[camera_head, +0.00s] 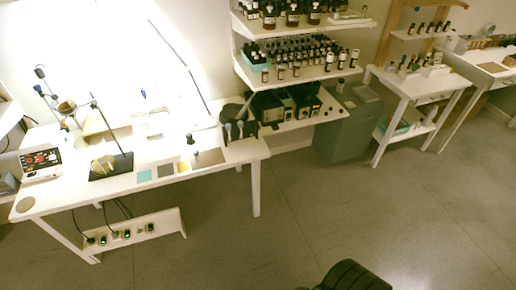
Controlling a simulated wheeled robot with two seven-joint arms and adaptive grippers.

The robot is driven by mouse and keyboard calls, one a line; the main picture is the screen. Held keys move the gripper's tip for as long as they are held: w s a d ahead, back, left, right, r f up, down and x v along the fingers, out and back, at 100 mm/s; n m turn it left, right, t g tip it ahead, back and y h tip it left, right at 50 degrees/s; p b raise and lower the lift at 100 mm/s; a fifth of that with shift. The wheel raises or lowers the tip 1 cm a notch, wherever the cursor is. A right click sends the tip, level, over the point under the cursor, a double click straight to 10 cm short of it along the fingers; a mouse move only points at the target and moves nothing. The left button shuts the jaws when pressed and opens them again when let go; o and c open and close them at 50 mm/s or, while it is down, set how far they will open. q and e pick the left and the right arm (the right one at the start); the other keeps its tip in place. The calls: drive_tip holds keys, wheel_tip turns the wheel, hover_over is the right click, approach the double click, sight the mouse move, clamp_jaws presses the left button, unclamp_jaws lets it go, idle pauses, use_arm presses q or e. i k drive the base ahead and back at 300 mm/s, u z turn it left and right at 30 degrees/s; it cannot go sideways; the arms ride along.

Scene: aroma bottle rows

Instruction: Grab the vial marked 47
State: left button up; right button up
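Many small dark vials (310,50) with pale labels stand in rows on the middle wall shelf (290,76). Larger brown bottles (292,15) stand on the top shelf. A few more small dark vials (430,28) stand on a wooden rack at the upper right. The labels are too small to read, so I cannot tell which vial is marked 47. Neither of my grippers shows in the head view. A black ribbed part at the bottom edge seems to be mine, but it shows no fingers.
A brightly lit white table (215,165) with a stand and instruments fills the left. A grey-green cabinet (345,130) stands below the shelves, beside a small white table (400,84). The grey floor (330,205) in front is clear.

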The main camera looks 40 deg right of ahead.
sight(196, 154)
drive_tip(key=z, duration=2.2)
drive_tip(key=i, duration=2.2)
drive_tip(key=u, duration=2.2)
